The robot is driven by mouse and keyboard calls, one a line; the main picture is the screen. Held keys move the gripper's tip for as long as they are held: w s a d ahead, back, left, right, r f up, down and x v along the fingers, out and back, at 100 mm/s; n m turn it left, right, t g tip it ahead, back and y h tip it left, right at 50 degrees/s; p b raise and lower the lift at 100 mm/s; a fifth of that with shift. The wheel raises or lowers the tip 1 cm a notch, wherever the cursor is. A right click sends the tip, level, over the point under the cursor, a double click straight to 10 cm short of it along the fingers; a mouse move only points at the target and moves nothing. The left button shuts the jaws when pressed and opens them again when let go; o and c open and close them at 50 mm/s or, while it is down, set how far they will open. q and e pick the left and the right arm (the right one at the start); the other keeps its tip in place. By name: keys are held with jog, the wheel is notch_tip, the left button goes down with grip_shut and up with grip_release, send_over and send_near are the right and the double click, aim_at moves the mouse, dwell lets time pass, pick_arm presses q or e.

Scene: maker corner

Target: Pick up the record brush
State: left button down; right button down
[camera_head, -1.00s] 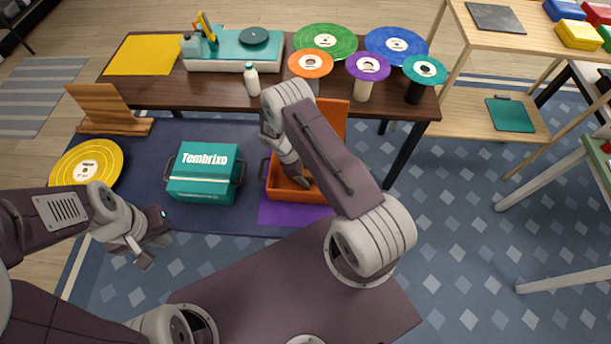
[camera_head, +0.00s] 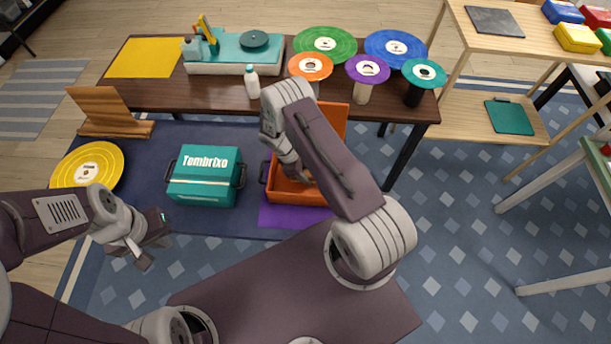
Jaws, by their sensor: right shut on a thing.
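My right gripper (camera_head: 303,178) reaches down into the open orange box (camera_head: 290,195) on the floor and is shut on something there. The held thing is mostly hidden by the gripper and arm; it fits the record brush, but its shape cannot be made out. My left gripper (camera_head: 153,243) is open and empty over the rug at the lower left, apart from everything.
A teal Tembrixo box (camera_head: 205,188) stands left of the orange box, which sits on a purple mat (camera_head: 285,216). The brown table (camera_head: 160,95) behind holds a turntable (camera_head: 232,63), a white bottle (camera_head: 252,83) and record stands. A yellow record (camera_head: 75,170) lies far left.

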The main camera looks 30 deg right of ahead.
jog(key=r, duration=0.2)
jog(key=s+r, duration=0.1)
jog(key=shift+s+d+r, duration=0.15)
jog(key=shift+s+r, duration=0.05)
jog(key=shift+r, duration=0.15)
jog(key=s+d+r+b, duration=0.1)
jog(key=s+d+r, duration=0.1)
jog(key=s+r, duration=0.4)
jog(key=s, duration=0.4)
jog(key=shift+b, duration=0.3)
